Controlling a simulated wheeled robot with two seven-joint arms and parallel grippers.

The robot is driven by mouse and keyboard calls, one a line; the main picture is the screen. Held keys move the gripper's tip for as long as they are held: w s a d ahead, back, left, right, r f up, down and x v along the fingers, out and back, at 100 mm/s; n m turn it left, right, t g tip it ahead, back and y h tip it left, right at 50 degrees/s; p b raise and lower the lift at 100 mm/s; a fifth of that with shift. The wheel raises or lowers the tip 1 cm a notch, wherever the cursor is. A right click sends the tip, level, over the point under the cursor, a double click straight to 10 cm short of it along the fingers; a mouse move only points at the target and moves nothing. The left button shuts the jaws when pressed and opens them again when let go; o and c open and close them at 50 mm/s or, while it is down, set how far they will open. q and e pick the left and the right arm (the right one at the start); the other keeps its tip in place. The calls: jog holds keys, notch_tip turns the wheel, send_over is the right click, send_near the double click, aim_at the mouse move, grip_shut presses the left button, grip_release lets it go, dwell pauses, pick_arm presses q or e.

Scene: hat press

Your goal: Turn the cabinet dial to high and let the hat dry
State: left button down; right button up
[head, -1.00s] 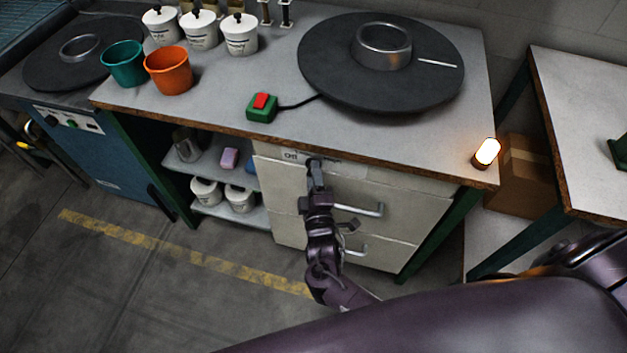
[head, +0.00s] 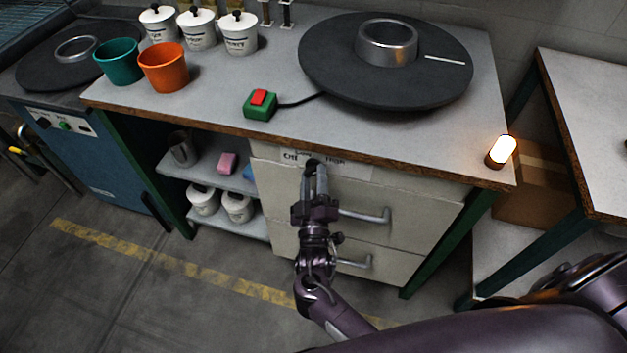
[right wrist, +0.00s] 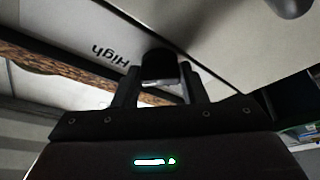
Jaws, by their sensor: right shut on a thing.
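My right gripper (head: 314,180) is at the label strip on the upper front of the pale cabinet (head: 380,194). It is shut on the dark cabinet dial (head: 312,163), one finger on each side. In the right wrist view the dial (right wrist: 158,66) sits between the fingers, with the word "High" upside down to its left. The dial's pointer is hidden, so its setting cannot be told. The lamp (head: 502,151) at the bench corner glows. No hat is clearly seen; a wide dark disc (head: 330,68) with a metal ring (head: 387,42) lies on the bench. My left gripper is not in view.
Two drawer handles (head: 366,215) stick out close to my gripper. The bench edge (head: 240,140) overhangs above it. A green box with a red button (head: 259,104), an orange cup (head: 163,67) and a teal cup (head: 118,62) stand on top. Floor in front is clear.

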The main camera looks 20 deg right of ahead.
jog(key=shift+f, duration=0.1)
jog(key=o, duration=1)
jog(key=v, duration=0.7)
jog(key=shift+s+b, duration=0.4)
